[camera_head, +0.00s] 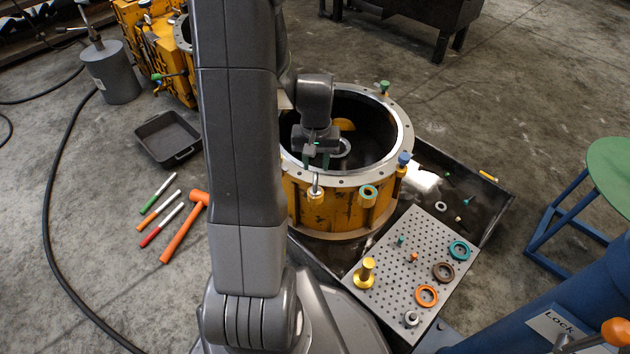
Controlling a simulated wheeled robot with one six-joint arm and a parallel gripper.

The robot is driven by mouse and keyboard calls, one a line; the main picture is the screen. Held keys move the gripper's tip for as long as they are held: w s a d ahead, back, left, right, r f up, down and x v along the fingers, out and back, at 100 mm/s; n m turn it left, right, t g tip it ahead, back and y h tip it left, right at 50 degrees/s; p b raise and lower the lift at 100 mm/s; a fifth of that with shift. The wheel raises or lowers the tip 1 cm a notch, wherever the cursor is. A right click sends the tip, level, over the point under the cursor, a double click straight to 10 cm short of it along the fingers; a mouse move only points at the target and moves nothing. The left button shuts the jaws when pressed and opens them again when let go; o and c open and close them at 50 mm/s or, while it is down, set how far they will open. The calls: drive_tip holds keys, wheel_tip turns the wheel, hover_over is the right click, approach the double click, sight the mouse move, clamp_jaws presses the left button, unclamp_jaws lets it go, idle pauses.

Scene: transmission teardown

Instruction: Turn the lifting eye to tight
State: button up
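My gripper (316,162) points down over the near rim of the round yellow housing (328,212). Its two fingers stand apart with a visible gap, and I see nothing clearly held between them. Just below the fingertips in the picture, a small silver upright piece (315,182) stands at the housing's grey flange; it may be the lifting eye, but it is too small to be sure. It appears apart from the fingers. My arm hides the housing's left side.
A blue-topped fitting (404,159) and a green-topped one (384,86) stand on the flange. A perforated plate (385,268) with rings and a gold post (366,272) lies at front right. A black tray (167,137), markers and an orange hammer (184,227) lie left.

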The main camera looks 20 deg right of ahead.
sight(316, 174)
wheel_tip(316, 174, down, 7)
drive_tip(key=shift+r+b, duration=0.1)
drive_tip(key=shift+b, duration=0.9)
clamp_jaws()
